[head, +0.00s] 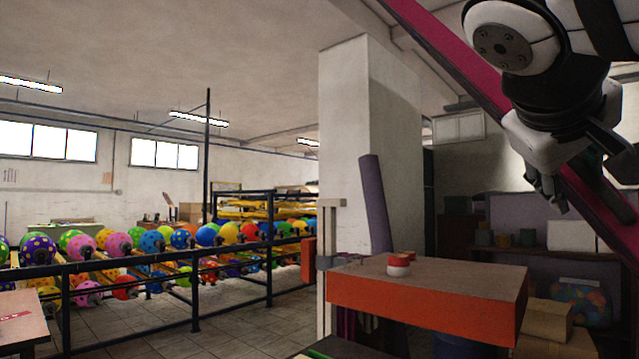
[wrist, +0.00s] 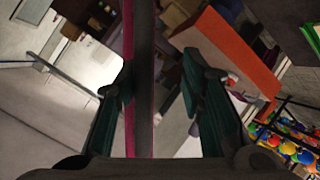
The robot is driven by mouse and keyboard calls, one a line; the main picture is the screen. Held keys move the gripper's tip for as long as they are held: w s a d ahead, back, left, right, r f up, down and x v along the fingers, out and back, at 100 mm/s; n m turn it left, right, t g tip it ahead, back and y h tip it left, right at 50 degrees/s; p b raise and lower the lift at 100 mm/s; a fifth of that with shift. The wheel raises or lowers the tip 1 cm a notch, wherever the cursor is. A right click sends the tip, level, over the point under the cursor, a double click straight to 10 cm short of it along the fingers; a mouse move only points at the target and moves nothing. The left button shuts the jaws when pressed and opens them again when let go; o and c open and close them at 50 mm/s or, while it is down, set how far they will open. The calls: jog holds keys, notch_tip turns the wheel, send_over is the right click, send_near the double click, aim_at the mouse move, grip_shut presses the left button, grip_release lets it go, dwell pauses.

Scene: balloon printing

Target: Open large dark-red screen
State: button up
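The large dark-red screen shows as a magenta-red frame bar (head: 455,55) slanting from top centre down to the right edge in the head view. In the wrist view its bar (wrist: 143,80) runs top to bottom between my fingers. My gripper (head: 547,190) is at the upper right of the head view, in front of the bar. In the wrist view my gripper (wrist: 158,75) is open, one finger on each side of the bar. The left finger looks close to the bar, with a gap at the right finger. I cannot tell whether either touches. Most of the screen is out of view.
Cardboard boxes (head: 545,318) and a shelf (head: 585,252) are at right. A purple roll (head: 375,205) leans on a pillar (head: 345,120). Balloon racks behind a dark railing (head: 195,300) fill the left.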

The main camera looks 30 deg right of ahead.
jog(key=v, duration=1.1)
jog(key=shift+a, duration=0.35)
jog(key=shift+s, duration=0.1)
jog(key=w+a+f+n+t+y+p, duration=0.1)
jog(key=w+a+f+n+y+p, duration=0.15)
jog(key=f, duration=0.45)
jog(key=w+a+f+n+y+p, duration=0.1)
jog(key=w+f+n+y+p, duration=0.15)
jog(key=f, duration=0.35)
jog(key=s+a+f+y+p, duration=0.1)
jog(key=a+f+y+p, duration=0.1)
jog(key=a+f, duration=0.3)
jog(key=s+a+f+n+y+p, duration=0.1)
jog(key=a+f+y, duration=0.4)
jog(key=f, duration=0.7)
jog(key=shift+a+n+g+p, duration=0.3)
jog(key=shift+a+p, duration=0.1)
jog(key=shift+a, duration=0.25)
jog(key=shift+f, duration=0.1)
